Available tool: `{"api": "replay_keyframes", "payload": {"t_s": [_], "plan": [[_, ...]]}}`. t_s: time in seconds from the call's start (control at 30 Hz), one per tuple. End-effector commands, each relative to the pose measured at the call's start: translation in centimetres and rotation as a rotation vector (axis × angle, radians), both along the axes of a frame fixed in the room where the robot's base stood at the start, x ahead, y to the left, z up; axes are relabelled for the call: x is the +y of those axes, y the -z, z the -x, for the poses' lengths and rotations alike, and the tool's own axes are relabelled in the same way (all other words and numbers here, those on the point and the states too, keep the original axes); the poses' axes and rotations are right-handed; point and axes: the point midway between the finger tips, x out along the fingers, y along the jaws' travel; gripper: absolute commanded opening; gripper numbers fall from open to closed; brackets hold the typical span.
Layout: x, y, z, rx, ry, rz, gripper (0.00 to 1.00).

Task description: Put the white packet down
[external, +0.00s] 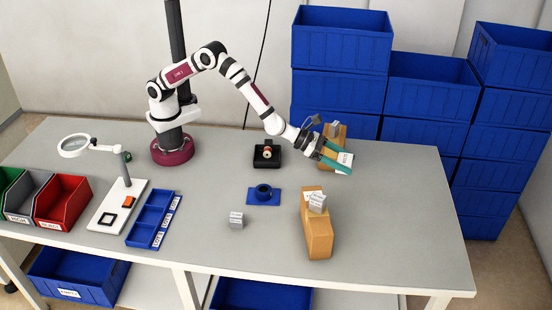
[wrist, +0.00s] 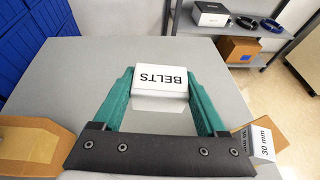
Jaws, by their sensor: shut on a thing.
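The white packet (wrist: 160,83), printed "BELTS", is between the two green fingers of my gripper (wrist: 160,92) in the wrist view. The gripper is shut on it, with a finger against each side. In the external view my gripper (external: 337,160) holds the white packet (external: 345,158) at the right part of the grey table (external: 400,215). I cannot tell whether the packet touches the tabletop.
An orange-brown box (external: 318,235) with a small grey-white box (external: 318,202) on it stands nearer the front. Another brown box (external: 328,143) is behind my gripper. Blue crates (external: 340,45) are stacked beyond the table. The tabletop right of the gripper is clear.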

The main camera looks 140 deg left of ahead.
Motion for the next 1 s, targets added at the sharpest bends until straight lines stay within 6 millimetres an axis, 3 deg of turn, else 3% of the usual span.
{"api": "replay_keyframes", "payload": {"t_s": [0.03, 0.1, 0.2, 0.3, 0.7, 0.8, 1.0], "plan": [[2.7, 1.7, 0.6, 0.002, -0.037, 0.002, 0.12], [5.8, 3.5, 1.3, 0.001, -0.078, 0.001, 0.12], [8.7, 5.3, 2.3, 0.000, -0.118, 0.000, 0.12], [10.1, 6.5, 2.9, -0.002, -0.138, 0.000, 0.12], [10.3, 15.3, 3.1, 0.000, -0.141, 0.001, 0.12], [10.3, 16.4, 3.0, -0.002, -0.141, 0.000, 0.12], [10.3, 16.5, 3.0, -0.002, -0.140, -0.001, 0.12]]}}
